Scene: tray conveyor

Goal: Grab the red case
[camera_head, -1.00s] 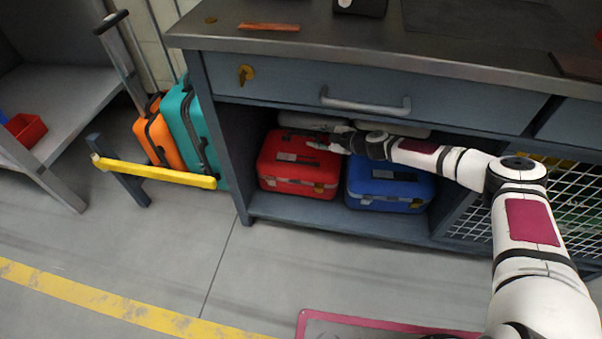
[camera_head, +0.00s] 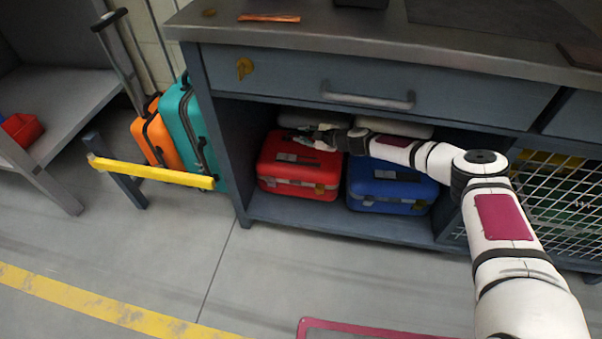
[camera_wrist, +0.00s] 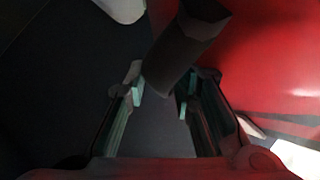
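The red case (camera_head: 299,172) stands on the lower shelf of the workbench, at the left end. My gripper (camera_head: 303,136) is over its top in the head view, reaching in from the right. In the wrist view the red case (camera_wrist: 265,60) fills the upper right. A dark bar, seemingly its handle (camera_wrist: 178,58), runs down to my gripper's fingertips (camera_wrist: 160,99). The two fingers stand apart, with the bar's end at the gap between them. I cannot tell whether they touch it.
A blue case (camera_head: 392,186) stands on the shelf just right of the red one. The workbench drawer (camera_head: 300,88) and top hang over the shelf opening. A yellow rail (camera_head: 150,173) and orange (camera_head: 157,140) and teal (camera_head: 191,130) suitcases stand left.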

